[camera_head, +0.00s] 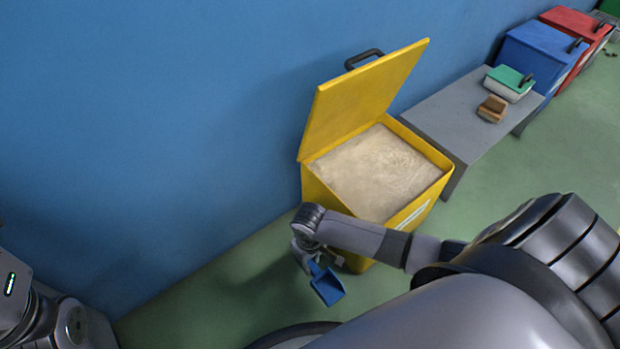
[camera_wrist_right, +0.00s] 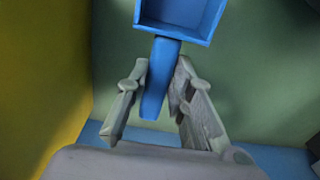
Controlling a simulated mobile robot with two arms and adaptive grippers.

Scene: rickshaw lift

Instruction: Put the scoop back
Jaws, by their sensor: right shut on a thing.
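The blue scoop (camera_head: 328,287) hangs over the green floor, in front of the yellow bin (camera_head: 322,194). My right gripper (camera_head: 312,262) is shut on its handle. In the right wrist view, the scoop (camera_wrist_right: 180,14) points away at the top, with its handle between the fingers of my right gripper (camera_wrist_right: 161,72). The scoop's pan looks empty there. The bin's yellow lid (camera_head: 362,95) stands open, leaning back toward the blue wall. Pale granular material (camera_head: 377,170) fills the bin nearly to the rim. My left arm shows at the lower left edge, but its gripper is not visible.
A grey low table (camera_head: 450,112) stands right of the bin, with a green-lidded box (camera_head: 508,84) and a brown brush-like block (camera_head: 492,109). Blue (camera_head: 540,55) and red (camera_head: 583,30) bins stand beyond. The blue wall (camera_head: 150,130) closes the left side.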

